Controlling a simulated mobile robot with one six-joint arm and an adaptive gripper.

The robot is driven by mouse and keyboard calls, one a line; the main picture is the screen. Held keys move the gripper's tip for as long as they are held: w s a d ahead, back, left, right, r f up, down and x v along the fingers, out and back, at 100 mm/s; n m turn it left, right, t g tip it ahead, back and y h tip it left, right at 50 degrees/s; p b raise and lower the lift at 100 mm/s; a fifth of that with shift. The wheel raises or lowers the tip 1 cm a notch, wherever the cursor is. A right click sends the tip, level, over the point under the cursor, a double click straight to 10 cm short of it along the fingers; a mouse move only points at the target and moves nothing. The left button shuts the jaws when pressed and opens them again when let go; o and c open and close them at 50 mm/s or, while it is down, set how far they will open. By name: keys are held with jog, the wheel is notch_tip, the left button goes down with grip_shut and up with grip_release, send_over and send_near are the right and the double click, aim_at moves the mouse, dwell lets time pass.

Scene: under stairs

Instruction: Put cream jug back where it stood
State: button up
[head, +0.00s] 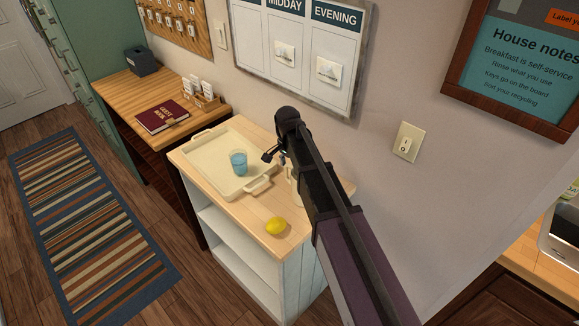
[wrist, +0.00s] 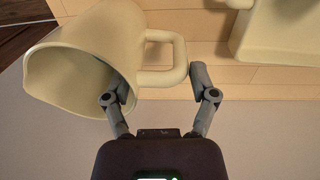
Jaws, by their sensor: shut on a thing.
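The cream jug (wrist: 85,45) fills the upper left of the wrist view, its open mouth facing partly toward the camera. Its loop handle (wrist: 172,37) points right. In the head view my gripper (head: 277,155) is over the back right of the small wooden-topped cabinet (head: 297,232). There the jug (head: 293,172) is mostly hidden behind my arm. I cannot tell whether it touches the cabinet top.
A cream tray (head: 203,150) with handles lies on the cabinet top, with a blue glass (head: 238,163) on it. A lemon (head: 275,226) lies near the front edge. A wall with a switch plate (head: 408,142) is behind. A desk with a red book (head: 162,116) stands left.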

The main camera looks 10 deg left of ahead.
jog(key=shift+f, duration=0.15)
jog(key=o, duration=1.2)
jog(key=shift+r, duration=0.2)
notch_tip(320, 180, up, 12)
jog(key=p, duration=1.2)
jog(key=shift+w+a, duration=0.2)
jog(key=shift+a, duration=0.1)
jog(key=s+d+n, duration=0.3)
jog(key=s+d, duration=0.6)
jog(key=d, duration=0.3)
jog(key=s+d+n, duration=0.4)
jog(key=s+d, duration=0.4)
jog(key=d, duration=0.5)
jog(key=shift+s+n, duration=0.3)
jog(key=shift+s, duration=0.1)
